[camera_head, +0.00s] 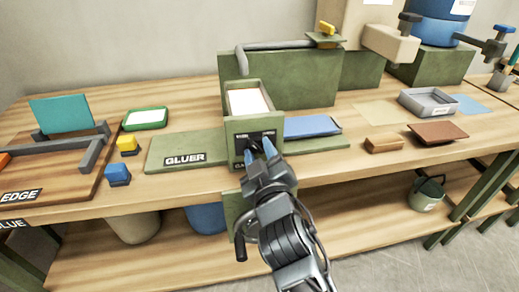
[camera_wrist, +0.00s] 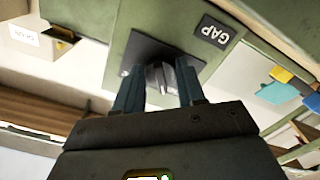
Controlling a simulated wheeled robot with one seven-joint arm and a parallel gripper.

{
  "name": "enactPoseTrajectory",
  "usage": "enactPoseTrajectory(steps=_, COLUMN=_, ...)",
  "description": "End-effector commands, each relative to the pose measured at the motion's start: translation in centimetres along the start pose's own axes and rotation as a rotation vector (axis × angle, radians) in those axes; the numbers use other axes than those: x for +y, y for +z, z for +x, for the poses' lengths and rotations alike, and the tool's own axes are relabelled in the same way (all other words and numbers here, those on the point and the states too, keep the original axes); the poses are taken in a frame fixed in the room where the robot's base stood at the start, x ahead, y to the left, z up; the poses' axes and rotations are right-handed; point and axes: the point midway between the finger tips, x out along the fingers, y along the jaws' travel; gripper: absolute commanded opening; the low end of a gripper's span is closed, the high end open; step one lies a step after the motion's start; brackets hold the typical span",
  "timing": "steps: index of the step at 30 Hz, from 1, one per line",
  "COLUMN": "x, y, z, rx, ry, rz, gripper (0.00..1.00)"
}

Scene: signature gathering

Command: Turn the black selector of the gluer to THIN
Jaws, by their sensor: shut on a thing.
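The gluer (camera_head: 252,128) is a green machine on the bench, with a dark selector plate on its front face. In the wrist view the selector (camera_wrist: 160,76) is a dark grey knob on a black square plate (camera_wrist: 136,50), next to a GAP label (camera_wrist: 212,31). My gripper (camera_head: 257,149) reaches the front of the gluer; its two blue-grey fingers (camera_wrist: 158,84) stand on either side of the knob and are shut on it. In the head view my fingers cover much of the selector, and its marks are too small to read.
A GLUER sign (camera_head: 185,159) lies on the green base left of the machine, and a blue sheet pad (camera_head: 312,127) lies right of it. A brown block (camera_head: 383,144) and a grey tray (camera_head: 428,102) are farther right. A crank handle (camera_head: 241,252) hangs below the bench edge.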

Motion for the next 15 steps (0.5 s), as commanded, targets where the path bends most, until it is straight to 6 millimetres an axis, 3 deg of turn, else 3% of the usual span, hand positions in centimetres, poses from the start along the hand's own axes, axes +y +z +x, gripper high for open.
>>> enactPoseTrajectory(steps=15, x=0.00, y=0.11, z=-0.04, rx=-0.002, ry=-0.002, rz=-0.190, gripper=0.09)
